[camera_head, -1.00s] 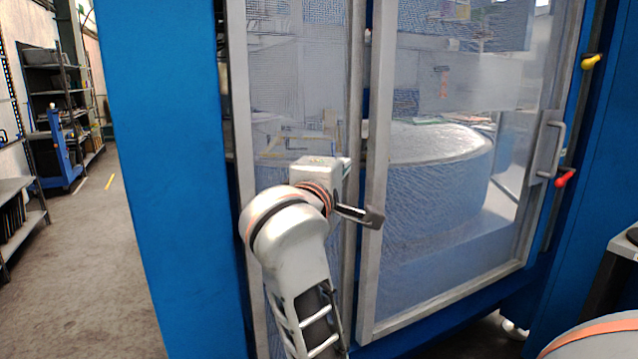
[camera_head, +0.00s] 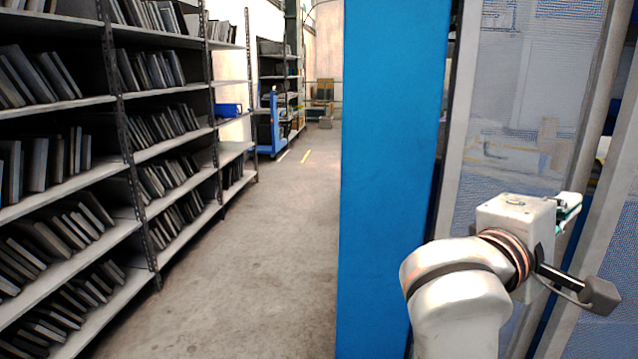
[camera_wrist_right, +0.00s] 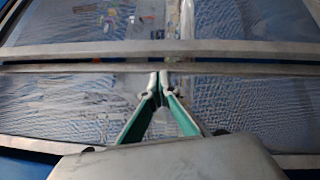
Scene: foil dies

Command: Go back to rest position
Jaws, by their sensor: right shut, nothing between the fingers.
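My right arm comes up from the lower right of the head view. My right gripper (camera_head: 568,204) is partly hidden behind its pale wrist housing and is in front of the mesh-like panels of a tall blue machine (camera_head: 392,180). In the right wrist view the green fingers (camera_wrist_right: 161,84) come together at their tips, shut and empty. Behind them are grey door frame bars (camera_wrist_right: 80,50) and the textured panels. I cannot tell whether the fingertips touch a bar. My left gripper is not in view.
Tall shelves (camera_head: 130,140) filled with dark plates line the left side. An open concrete aisle (camera_head: 270,240) runs between them and the blue machine. A blue cart-like stand (camera_head: 270,130) and more shelving stand at the far end.

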